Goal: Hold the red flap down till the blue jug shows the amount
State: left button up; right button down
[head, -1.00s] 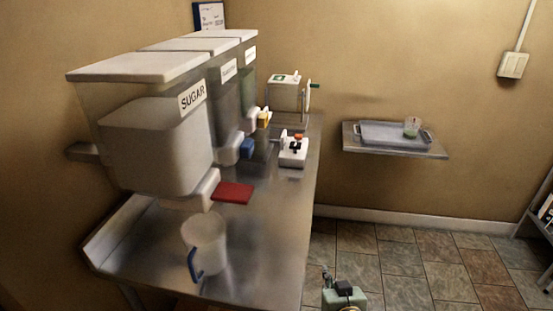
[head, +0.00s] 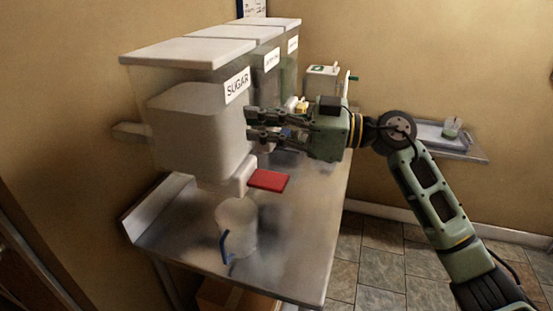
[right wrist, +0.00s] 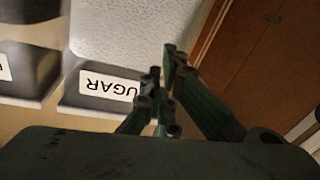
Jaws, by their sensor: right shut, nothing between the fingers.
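The red flap (head: 268,180) sticks out from the spout at the bottom front of the sugar dispenser (head: 190,125). The jug (head: 237,226), pale with a blue handle, stands upright on the steel counter below the spout. Its inside level cannot be read. My right gripper (head: 250,123) is shut and empty, pointing left at the front of the sugar bin, above the flap and apart from it. In the right wrist view the fingertips (right wrist: 165,95) are close together near the SUGAR label (right wrist: 107,88). My left gripper is not in view.
Two more dispensers (head: 290,60) stand behind the sugar one, partly hidden by my right gripper. A white machine with a green handle (head: 322,78) is at the back. A wall shelf holds a tray (head: 430,134) and a small cup (head: 452,127). The counter's (head: 285,265) front is clear.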

jog(key=w+d+m+h, duration=0.1)
jog(key=d+m+h, duration=0.3)
jog(key=d+h, duration=0.5)
jog(key=shift+w+d, duration=0.2)
jog(key=shift+d, duration=0.3)
jog(key=p, duration=0.4)
send_over(277, 178)
notch_tip(277, 178, down, 6)
jog(key=shift+s+d+f, duration=0.1)
jog(key=shift+s+f, duration=0.05)
notch_tip(277, 178, down, 4)
jog(key=shift+r+p, duration=0.2)
jog(key=shift+p, duration=0.6)
jog(key=shift+f, duration=0.55)
